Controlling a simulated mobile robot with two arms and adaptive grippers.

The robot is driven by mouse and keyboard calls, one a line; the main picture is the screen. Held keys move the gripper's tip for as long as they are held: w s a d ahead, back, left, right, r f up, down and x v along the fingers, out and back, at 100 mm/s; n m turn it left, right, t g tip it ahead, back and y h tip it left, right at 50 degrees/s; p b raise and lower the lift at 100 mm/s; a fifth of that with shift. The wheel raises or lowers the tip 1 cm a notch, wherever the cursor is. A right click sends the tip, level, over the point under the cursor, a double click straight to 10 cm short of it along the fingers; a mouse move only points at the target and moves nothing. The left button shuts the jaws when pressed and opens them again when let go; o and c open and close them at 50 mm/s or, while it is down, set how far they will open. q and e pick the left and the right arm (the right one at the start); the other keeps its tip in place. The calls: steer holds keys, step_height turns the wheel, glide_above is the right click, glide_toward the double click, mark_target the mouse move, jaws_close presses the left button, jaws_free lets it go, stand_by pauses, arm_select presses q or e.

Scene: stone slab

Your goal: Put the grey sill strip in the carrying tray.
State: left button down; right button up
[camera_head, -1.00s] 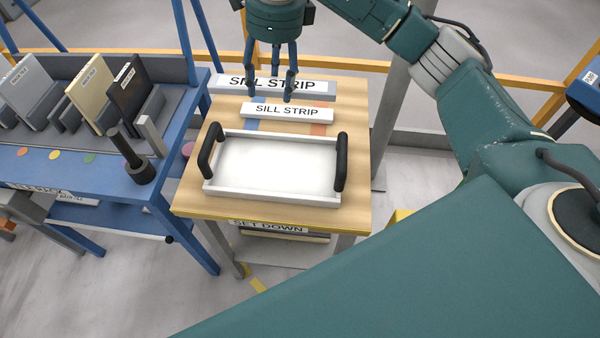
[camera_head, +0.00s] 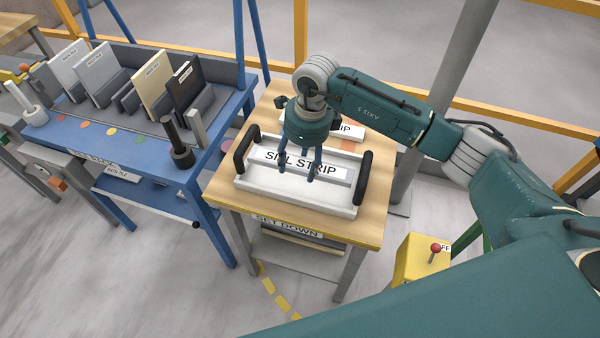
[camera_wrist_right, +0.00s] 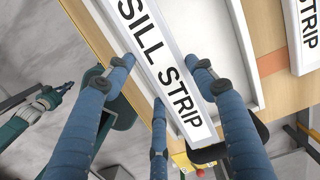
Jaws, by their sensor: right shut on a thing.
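The grey sill strip (camera_head: 300,168), with a white SILL STRIP label on top, is between the fingers of my right gripper (camera_head: 311,172). In the right wrist view the strip (camera_wrist_right: 160,65) runs between my blue fingers (camera_wrist_right: 160,85), which are shut on it. It lies over the inside of the white carrying tray (camera_head: 297,203), lengthwise between its two black handles. I cannot tell whether it touches the tray floor. My left gripper (camera_wrist_right: 63,90) shows small at the left of the right wrist view; its opening is unclear.
A second, white sill strip (camera_head: 347,128) lies on the wooden table (camera_head: 222,183) behind the tray, partly hidden by my right gripper. A blue bench (camera_head: 130,135) with upright tiles and a black post (camera_head: 178,140) stands left. A yellow box (camera_head: 415,262) stands right of the table.

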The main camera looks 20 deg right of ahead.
mark_target(300, 184)
steer(key=shift+w+f, duration=0.1)
steer(key=shift+f, duration=0.7)
step_height(300, 184, down, 4)
steer(key=shift+r+p, duration=0.1)
steer(key=shift+p, duration=0.35)
steer(key=shift+f, duration=0.25)
steer(key=shift+f, duration=0.1)
steer(key=shift+f, duration=0.1)
steer(key=o, duration=1.5)
steer(key=shift+o, duration=0.2)
